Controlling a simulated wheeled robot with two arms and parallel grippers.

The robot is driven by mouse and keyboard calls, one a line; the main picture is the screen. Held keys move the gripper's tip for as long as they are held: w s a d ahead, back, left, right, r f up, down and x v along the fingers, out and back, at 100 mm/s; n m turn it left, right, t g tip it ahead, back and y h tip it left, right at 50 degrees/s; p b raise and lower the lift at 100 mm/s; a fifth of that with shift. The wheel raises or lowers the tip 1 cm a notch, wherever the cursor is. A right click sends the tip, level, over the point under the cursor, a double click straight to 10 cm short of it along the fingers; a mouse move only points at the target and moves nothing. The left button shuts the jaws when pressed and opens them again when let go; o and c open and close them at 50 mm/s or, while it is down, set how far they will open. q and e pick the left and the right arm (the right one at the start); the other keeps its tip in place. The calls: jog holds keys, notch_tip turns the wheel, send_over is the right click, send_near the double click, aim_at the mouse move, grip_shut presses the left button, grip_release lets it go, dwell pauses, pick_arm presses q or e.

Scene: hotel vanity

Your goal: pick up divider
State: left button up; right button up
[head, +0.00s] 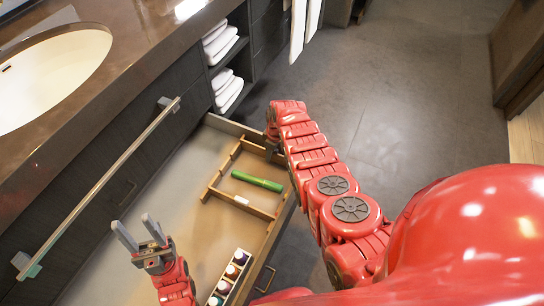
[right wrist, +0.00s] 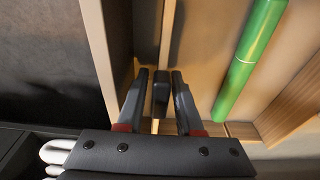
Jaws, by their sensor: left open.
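The divider (head: 243,207) is a light wooden frame of thin rails at the far end of the open drawer. In the right wrist view one of its rails (right wrist: 167,38) seems to run down toward the fingertips. My right gripper (right wrist: 160,82) is at this rail, at the drawer's far end. A dark piece sits between its two fingers, and I cannot tell whether they touch the rail. In the head view my right gripper (head: 271,148) is mostly hidden by its arm. My left gripper (head: 136,228) is open and empty over the near part of the drawer.
A green tube (head: 257,181) lies inside the divider, with a small white item (head: 241,200) nearby. A box of small bottles (head: 232,272) stands in the near drawer. The drawer wall (head: 230,126), handle bar (head: 100,185) and counter border the space. Towels lie on shelves beyond.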

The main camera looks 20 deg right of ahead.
grip_shut()
jog(key=shift+r, duration=0.15)
jog(key=shift+r+p, duration=0.8)
jog(key=shift+r, duration=0.1)
notch_tip(320, 180, up, 24)
jog(key=p, duration=0.7)
jog(key=shift+r+p, duration=0.25)
jog(key=shift+p, duration=0.05)
dwell(1.5)
